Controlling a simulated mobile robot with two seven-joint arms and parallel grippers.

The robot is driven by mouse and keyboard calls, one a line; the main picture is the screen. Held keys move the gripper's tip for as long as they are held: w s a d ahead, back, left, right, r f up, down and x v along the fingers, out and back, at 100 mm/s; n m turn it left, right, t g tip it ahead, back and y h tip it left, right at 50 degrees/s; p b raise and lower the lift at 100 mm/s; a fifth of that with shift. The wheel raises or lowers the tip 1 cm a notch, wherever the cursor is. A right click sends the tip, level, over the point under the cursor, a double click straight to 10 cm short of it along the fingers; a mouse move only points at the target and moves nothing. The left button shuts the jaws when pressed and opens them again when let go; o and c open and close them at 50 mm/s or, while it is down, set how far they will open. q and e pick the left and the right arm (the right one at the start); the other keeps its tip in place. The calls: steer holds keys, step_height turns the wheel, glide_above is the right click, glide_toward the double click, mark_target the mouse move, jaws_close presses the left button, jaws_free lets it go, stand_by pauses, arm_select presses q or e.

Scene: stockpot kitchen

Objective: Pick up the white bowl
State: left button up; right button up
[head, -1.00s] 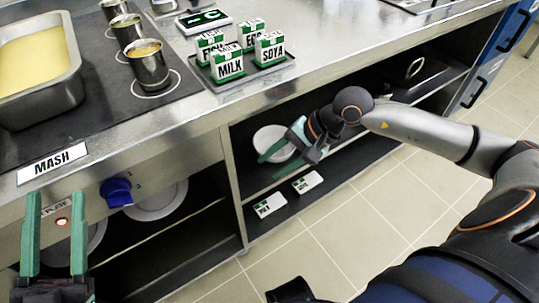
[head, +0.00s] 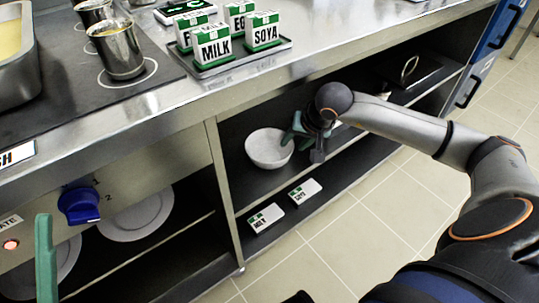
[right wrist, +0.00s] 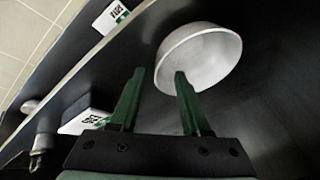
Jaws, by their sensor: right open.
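The white bowl (head: 268,148) stands upright on the dark shelf under the counter. In the right wrist view the bowl (right wrist: 205,60) is just beyond the fingertips. My right gripper (head: 297,132) is at the bowl's right side in the head view. In the right wrist view the right gripper (right wrist: 159,75) is open, with its right fingertip overlapping the bowl's near wall and its left fingertip clear of it. I cannot tell whether it touches. One finger of my left gripper (head: 46,255) shows at the lower left, far from the bowl.
Two labelled white cartons (head: 266,218) (head: 305,191) lie on the lower shelf. Milk and soya cartons (head: 213,45) stand on a tray on the counter above.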

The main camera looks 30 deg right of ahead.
mark_target(288, 151)
steer(key=b+x, duration=0.1)
steer(key=x, duration=0.3)
steer(key=shift+f, duration=0.15)
arm_select(q)
step_height(288, 151, down, 2)
steer(key=shift+d+f, duration=0.15)
steer(key=shift+f, duration=0.05)
arm_select(e)
steer(key=shift+s, duration=0.1)
jaws_close()
stand_by(0.8)
